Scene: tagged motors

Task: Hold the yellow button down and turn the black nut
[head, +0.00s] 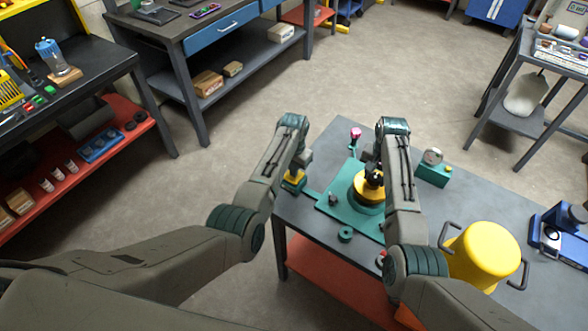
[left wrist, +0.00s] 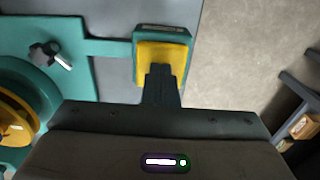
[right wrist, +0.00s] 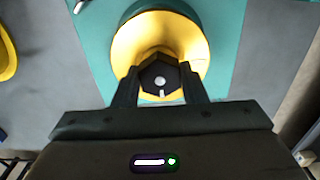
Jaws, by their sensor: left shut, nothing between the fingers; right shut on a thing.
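The yellow button (left wrist: 168,62) is a square pad on a green housing at the left edge of the table; it also shows in the head view (head: 294,178). My left gripper (left wrist: 161,70) is shut and empty, with its fingertips over the button and seemingly against it. The black nut (right wrist: 158,76) is a hexagon with a light round centre on a yellow round motor (right wrist: 125,45). My right gripper (right wrist: 158,80) is shut on the nut, one finger on each side. In the head view my right arm partly covers the motor (head: 368,190).
The motor stands on a green plate (head: 330,207) on the grey table. A green ring (head: 345,235), a pink-topped knob (head: 355,133) and a green block with a round gauge (head: 433,172) are nearby. A big yellow canister (head: 485,255) with handles is at the right.

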